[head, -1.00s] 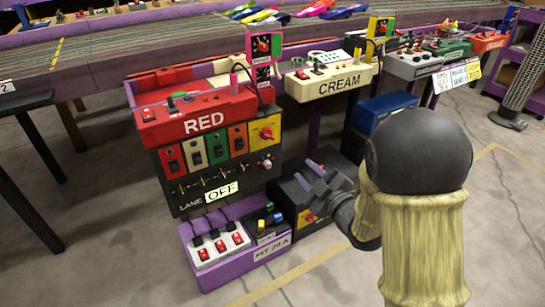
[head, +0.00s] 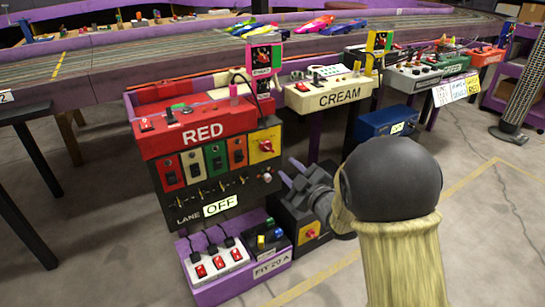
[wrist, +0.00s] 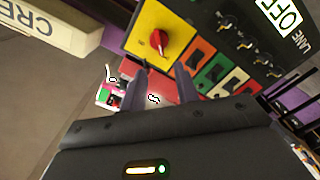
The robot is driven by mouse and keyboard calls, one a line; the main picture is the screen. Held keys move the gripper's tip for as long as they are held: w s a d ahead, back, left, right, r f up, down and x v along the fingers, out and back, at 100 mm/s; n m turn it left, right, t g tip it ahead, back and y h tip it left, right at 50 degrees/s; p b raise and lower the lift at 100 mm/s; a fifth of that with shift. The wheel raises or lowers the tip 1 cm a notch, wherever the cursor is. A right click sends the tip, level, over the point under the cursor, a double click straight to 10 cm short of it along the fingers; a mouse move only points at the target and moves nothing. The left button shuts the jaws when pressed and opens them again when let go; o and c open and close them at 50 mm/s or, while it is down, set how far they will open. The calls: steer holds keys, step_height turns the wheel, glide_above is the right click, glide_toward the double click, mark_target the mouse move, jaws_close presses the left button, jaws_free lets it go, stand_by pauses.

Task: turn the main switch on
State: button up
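A red rotary knob (head: 266,146) sits on a yellow plate at the right end of the RED lane panel (head: 205,132). It also shows in the wrist view (wrist: 159,40), just beyond my fingertips. A second red knob on yellow (head: 311,234) is on the dark box low behind my gripper. I cannot read which one is labelled main switch. My gripper (head: 288,172) is open and empty, its two purple fingers apart. It is to the lower right of the upper knob and does not appear to touch it. A sign below the panel reads OFF (head: 221,204).
Coloured rocker switches (head: 216,160) sit left of the yellow plate. A purple power strip box (head: 222,268) stands on the floor below. The CREAM station (head: 325,92) and a blue box (head: 388,122) are to the right. The slot track (head: 60,62) runs behind.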

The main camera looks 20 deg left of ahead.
mark_target(268, 148)
steer(key=b+x, duration=0.3)
steer(key=x, duration=0.7)
steer(key=shift+w, duration=0.1)
jaws_close()
